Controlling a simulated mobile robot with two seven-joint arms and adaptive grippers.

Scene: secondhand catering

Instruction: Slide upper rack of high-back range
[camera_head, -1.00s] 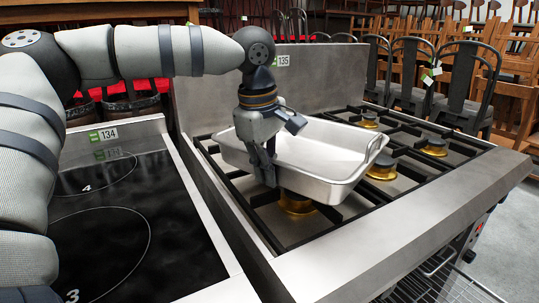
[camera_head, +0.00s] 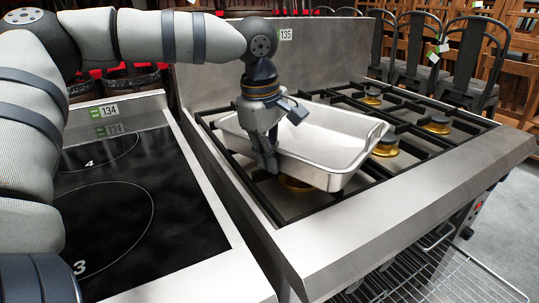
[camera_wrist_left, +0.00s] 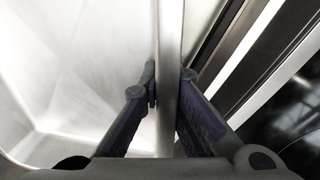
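The high-back range (camera_head: 420,190) is stainless steel, with a tall back panel and black grates over brass burners. A wire rack (camera_head: 470,277) shows at its lower front right, partly cut off by the picture's bottom edge; whether it is the upper one I cannot tell. My left gripper (camera_head: 268,164) is at the left rim of a metal roasting pan (camera_head: 320,143) over the range top. In the left wrist view its fingers (camera_wrist_left: 168,85) close on both sides of the pan wall (camera_wrist_left: 170,50). The pan looks slightly tilted. My right gripper is not in view.
A black glass cooktop (camera_head: 140,215) tagged 134 stands left of the range. A bar handle (camera_head: 437,236) shows at the range's front. Dark metal chairs (camera_head: 470,65) stand behind it. Grey floor (camera_head: 500,225) is open at the right.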

